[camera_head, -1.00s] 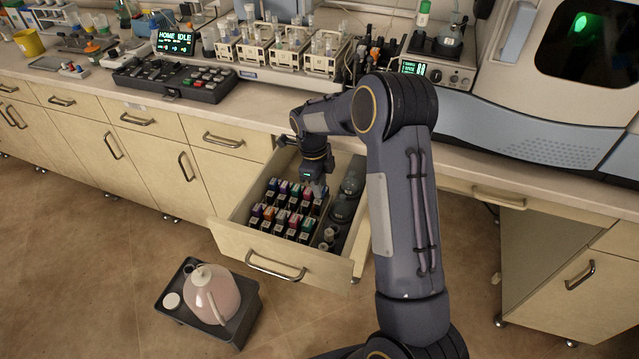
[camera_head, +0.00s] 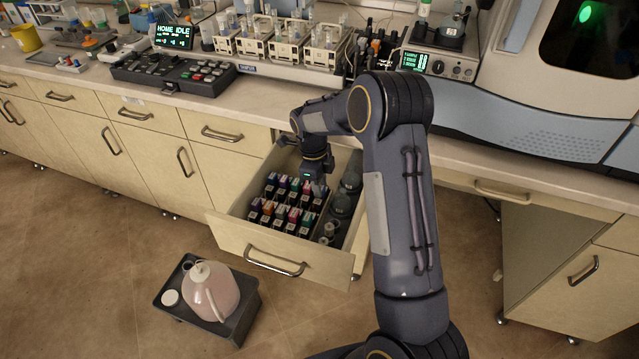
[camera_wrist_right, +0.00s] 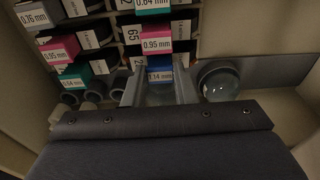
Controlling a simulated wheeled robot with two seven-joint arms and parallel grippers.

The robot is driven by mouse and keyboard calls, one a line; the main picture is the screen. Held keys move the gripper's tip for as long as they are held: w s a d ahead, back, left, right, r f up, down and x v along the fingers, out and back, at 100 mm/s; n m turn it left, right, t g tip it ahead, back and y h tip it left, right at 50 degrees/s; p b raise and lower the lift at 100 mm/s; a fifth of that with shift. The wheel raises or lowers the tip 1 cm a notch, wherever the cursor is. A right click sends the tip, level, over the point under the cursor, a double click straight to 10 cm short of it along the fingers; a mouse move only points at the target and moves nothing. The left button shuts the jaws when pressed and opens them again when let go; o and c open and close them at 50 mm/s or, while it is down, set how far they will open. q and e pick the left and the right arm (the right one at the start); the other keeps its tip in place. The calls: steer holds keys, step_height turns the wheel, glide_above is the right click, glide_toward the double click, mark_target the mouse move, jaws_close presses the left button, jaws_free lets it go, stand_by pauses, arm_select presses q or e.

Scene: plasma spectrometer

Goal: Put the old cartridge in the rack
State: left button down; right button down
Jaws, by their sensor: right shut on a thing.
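My right gripper (camera_head: 316,187) reaches down into the open drawer (camera_head: 275,244), at the far right end of the cartridge rows. In the right wrist view the gripper (camera_wrist_right: 160,92) is shut on a cartridge with a blue end marked 1.14 mm (camera_wrist_right: 160,75). Its lower part is hidden between the fingers. The rack (camera_head: 262,228) in the drawer holds several labelled cartridges (camera_head: 285,210) standing in rows, with pink, teal, orange and purple ends. I cannot tell how deep the held cartridge sits in its slot. My left gripper is not in view.
Glass bottles (camera_head: 341,203) and small vials stand in the drawer's right part; one round glass (camera_wrist_right: 220,84) is close right of the fingers. The counter above carries a control panel (camera_head: 175,75) and a sampler. A jug (camera_head: 212,290) stands on a dark floor cart.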

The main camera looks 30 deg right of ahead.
steer(key=c, duration=1.1)
jaws_free()
steer(key=shift+r, duration=0.1)
step_height(320, 180, up, 8)
steer(key=shift+w+a, duration=0.3)
steer(key=shift+w, duration=0.05)
steer(key=shift+f, duration=0.2)
